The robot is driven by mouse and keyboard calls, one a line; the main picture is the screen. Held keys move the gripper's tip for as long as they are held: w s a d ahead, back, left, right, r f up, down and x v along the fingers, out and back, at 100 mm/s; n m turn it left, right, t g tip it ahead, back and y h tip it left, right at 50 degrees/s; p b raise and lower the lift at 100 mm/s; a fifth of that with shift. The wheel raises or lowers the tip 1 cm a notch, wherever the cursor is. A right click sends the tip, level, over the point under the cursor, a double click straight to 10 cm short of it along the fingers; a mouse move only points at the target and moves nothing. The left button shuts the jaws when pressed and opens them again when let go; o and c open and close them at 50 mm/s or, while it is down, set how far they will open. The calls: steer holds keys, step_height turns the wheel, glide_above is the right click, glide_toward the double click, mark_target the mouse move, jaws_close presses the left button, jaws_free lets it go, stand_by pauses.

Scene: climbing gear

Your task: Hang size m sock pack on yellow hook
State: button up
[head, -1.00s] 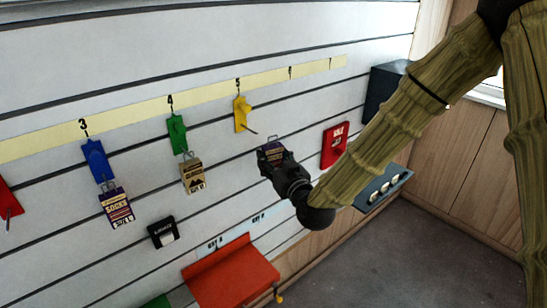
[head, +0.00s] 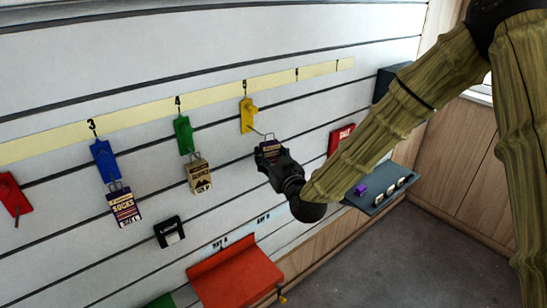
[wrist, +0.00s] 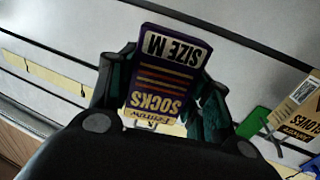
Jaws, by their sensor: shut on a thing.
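The size M sock pack (wrist: 160,75) is purple with a cream label and a white "SIZE M" band, upside down in the wrist view. My gripper (head: 277,160) is shut on it, with dark fingers on both sides of the pack in the wrist view (wrist: 160,95). In the head view the sock pack (head: 268,148) is partly hidden by my gripper. The yellow hook (head: 247,116) is on the slatted wall under the number 5. Its prong points down and right toward the top of the pack. I cannot tell whether the pack's wire hanger touches the prong.
A blue hook (head: 103,160) holds another sock pack (head: 124,208). A green hook (head: 183,135) holds a tan gloves pack (head: 199,176). A red hook (head: 13,193) is far left. A red shelf (head: 240,279) and a grey shelf with a purple item (head: 361,189) sit lower.

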steer(key=shift+w+a+f+b, duration=0.2)
steer(key=shift+w+a, duration=0.35)
steer(key=shift+w, duration=0.25)
steer(key=shift+w+a+f+b, duration=0.1)
steer(key=shift+w+a+f, duration=0.15)
steer(key=shift+w+a, duration=0.45)
steer(key=shift+w+a+f+b, duration=0.2)
steer(key=shift+w+a, duration=0.25)
steer(key=shift+w, duration=0.4)
steer(key=o, duration=1.1)
